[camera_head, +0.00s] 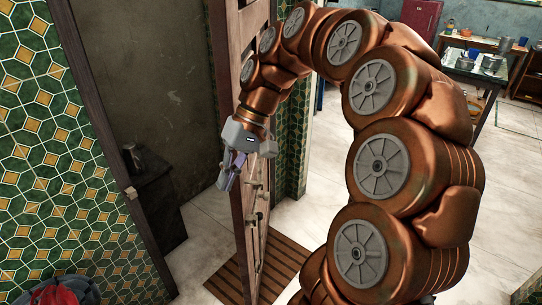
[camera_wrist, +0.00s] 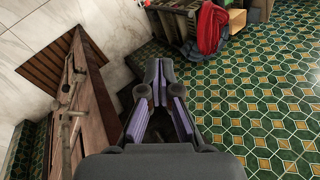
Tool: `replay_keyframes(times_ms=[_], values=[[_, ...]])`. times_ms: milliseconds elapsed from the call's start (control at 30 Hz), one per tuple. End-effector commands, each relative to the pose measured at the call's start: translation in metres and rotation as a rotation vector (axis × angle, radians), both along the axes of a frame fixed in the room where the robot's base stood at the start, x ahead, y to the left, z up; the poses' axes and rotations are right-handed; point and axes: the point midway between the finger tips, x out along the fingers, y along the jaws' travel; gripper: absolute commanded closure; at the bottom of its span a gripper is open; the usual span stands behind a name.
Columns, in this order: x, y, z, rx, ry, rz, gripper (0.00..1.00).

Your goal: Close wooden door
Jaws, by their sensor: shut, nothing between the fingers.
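The wooden door (camera_head: 222,60) stands open in the head view, turned nearly edge-on, with the dark doorway to its left. Metal latch fittings run along its face. In the wrist view the door (camera_wrist: 95,110) fills the left side, with the latch hardware (camera_wrist: 65,112) on it. My gripper (camera_head: 229,178) is at about mid-height of the door, in front of it in the head view. In the wrist view its purple-sided fingers (camera_wrist: 158,68) meet at the tips, shut and empty, beside the door. I cannot tell whether they touch it.
The wooden door frame (camera_head: 105,130) stands left, beside a green tiled wall (camera_head: 55,150). A dark cabinet (camera_head: 157,195) is inside the doorway. A slatted mat (camera_head: 275,262) lies under the door. A red cloth (camera_head: 62,296) is at lower left. Tables (camera_head: 482,68) stand far right.

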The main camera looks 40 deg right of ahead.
Motion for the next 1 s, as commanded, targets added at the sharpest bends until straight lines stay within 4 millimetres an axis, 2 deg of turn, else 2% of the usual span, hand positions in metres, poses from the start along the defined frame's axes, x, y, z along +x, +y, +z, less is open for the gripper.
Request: replay_keyframes(times_ms=[100, 267, 400, 500, 600, 700, 800, 1000], values=[[0.026, -0.047, 0.009, 0.076, -0.033, -0.080, 1.00], [0.044, -0.119, 0.013, 0.161, -0.078, -0.198, 1.00], [0.044, -0.185, 0.009, 0.216, -0.114, -0.304, 1.00], [0.038, -0.224, 0.004, 0.242, -0.134, -0.371, 1.00], [0.030, -0.253, 0.000, 0.255, -0.153, -0.421, 1.00], [0.025, -0.270, -0.004, 0.262, -0.161, -0.452, 1.00], [0.022, -0.277, -0.006, 0.264, -0.164, -0.466, 1.00], [0.024, -0.272, -0.012, 0.264, -0.169, -0.465, 1.00]])
